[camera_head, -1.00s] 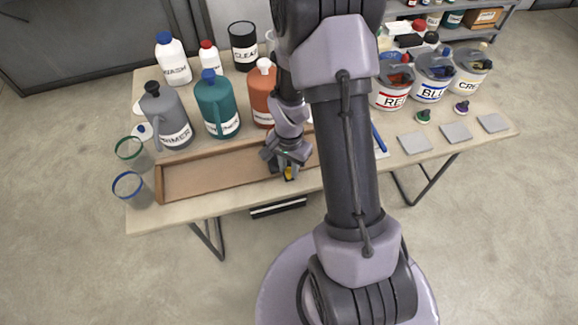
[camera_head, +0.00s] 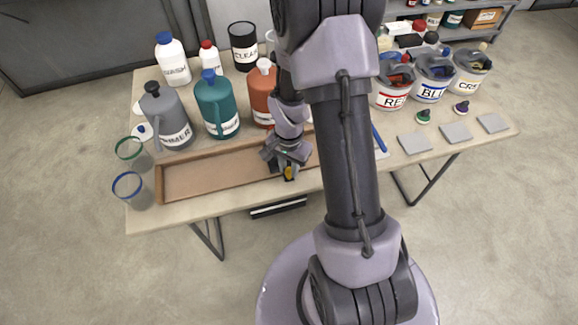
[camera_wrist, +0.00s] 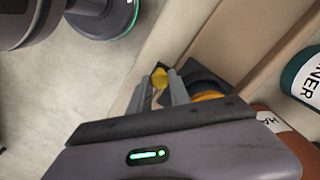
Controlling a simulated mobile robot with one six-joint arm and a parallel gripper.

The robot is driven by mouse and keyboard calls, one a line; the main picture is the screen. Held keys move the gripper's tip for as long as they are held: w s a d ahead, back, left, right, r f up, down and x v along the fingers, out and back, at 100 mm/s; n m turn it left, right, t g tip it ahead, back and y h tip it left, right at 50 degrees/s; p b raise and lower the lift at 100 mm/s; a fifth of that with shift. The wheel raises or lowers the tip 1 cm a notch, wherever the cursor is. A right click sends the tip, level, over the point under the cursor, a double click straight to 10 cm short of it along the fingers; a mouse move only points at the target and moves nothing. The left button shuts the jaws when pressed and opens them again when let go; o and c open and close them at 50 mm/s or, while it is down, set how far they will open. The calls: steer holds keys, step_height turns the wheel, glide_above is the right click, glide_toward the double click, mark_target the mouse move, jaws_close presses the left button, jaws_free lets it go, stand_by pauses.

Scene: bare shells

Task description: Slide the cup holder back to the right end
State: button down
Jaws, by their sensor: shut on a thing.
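My gripper (camera_head: 287,170) is at the front edge of the long wooden tray (camera_head: 161,183), near the tray's right part. It is shut on a small yellow and dark piece (camera_head: 289,174), which I take to be part of the cup holder. In the wrist view my gripper (camera_wrist: 163,88) has its fingers by a yellow knob (camera_wrist: 159,77). A dark rounded part with a yellow-orange band (camera_wrist: 207,95) shows beside them. My gripper and arm hide most of the cup holder and the tray's right end.
A grey jug (camera_head: 166,118), a teal jug (camera_head: 216,105) and an orange jug (camera_head: 262,105) stand behind the tray. Two clear cups with green and blue rims (camera_head: 129,185) stand at its left. Labelled paint buckets (camera_head: 431,82) and grey squares (camera_head: 456,133) are at the right.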

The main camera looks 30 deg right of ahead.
stand_by(0.5)
steer(key=s+d, duration=0.1)
steer(key=d, duration=0.4)
steer(key=s+d, duration=0.2)
steer(key=d, duration=0.3)
steer(key=s+d, duration=0.1)
steer(key=d, duration=0.4)
steer(key=shift+s+d, duration=0.2)
steer(key=shift+d, duration=0.1)
steer(key=c, duration=1.2)
jaws_free()
steer(key=shift+s+d, duration=0.1)
steer(key=shift+d, duration=0.15)
steer(key=shift+a, duration=0.15)
step_height(320, 180, up, 17)
steer(key=p, duration=0.6)
steer(key=shift+r, duration=0.2)
